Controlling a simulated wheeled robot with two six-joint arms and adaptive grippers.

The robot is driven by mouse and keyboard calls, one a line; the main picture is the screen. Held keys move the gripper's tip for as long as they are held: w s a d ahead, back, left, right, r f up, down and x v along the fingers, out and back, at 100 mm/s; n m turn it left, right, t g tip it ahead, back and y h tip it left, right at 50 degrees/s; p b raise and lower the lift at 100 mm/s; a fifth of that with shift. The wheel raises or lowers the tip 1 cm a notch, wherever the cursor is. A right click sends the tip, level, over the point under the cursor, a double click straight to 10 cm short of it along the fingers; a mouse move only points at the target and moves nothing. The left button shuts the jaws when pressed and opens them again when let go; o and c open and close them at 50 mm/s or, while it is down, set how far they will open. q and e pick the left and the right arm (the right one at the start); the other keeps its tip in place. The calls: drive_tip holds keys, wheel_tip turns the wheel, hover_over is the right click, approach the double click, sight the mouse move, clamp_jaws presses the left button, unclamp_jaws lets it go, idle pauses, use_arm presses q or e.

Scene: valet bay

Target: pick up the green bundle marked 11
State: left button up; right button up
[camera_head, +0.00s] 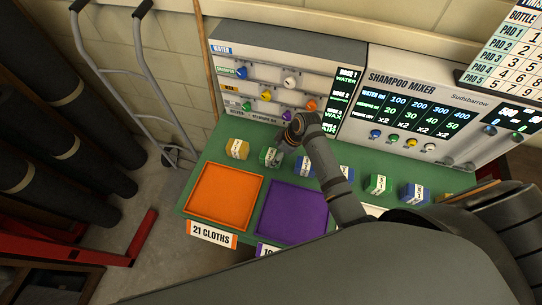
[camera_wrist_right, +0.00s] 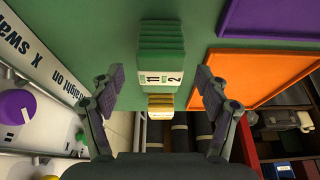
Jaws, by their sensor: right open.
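The green bundle (camera_head: 266,155) with a white band lies on the green table, behind the gap between the orange and purple trays. In the right wrist view the green bundle (camera_wrist_right: 162,50) carries a band reading 11 and 2. My right gripper (camera_head: 278,157) is right beside it in the head view, partly covering it. In the wrist view my right gripper (camera_wrist_right: 160,85) is open, with one finger to each side of the bundle and visible gaps between. Whether the fingers are down at bundle height is hard to tell. My left gripper is not in view.
A yellow bundle (camera_head: 237,148) lies left of the green one, a blue bundle (camera_head: 304,170) right of it, with several more further right. An orange tray (camera_head: 190,203) and a purple tray (camera_head: 262,222) lie in front. The water panel (camera_head: 222,62) and shampoo mixer (camera_head: 385,60) stand behind.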

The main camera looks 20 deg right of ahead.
sight(274, 155)
drive_tip(key=shift+w+a+f+p, duration=0.15)
drive_tip(key=shift+a+f+p, duration=0.25)
drive_tip(key=shift+f+p, duration=0.15)
drive_tip(key=x, duration=0.2)
drive_tip(key=shift+w+a+f, duration=0.1)
drive_tip(key=shift+f, duration=0.2)
drive_tip(key=shift+w+a+f, duration=0.1)
drive_tip(key=shift+w+f, duration=0.05)
drive_tip(key=shift+f, duration=0.3)
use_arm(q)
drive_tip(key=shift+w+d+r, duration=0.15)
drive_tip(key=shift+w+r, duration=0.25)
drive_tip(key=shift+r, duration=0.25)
use_arm(e)
drive_tip(key=c, duration=1.3)
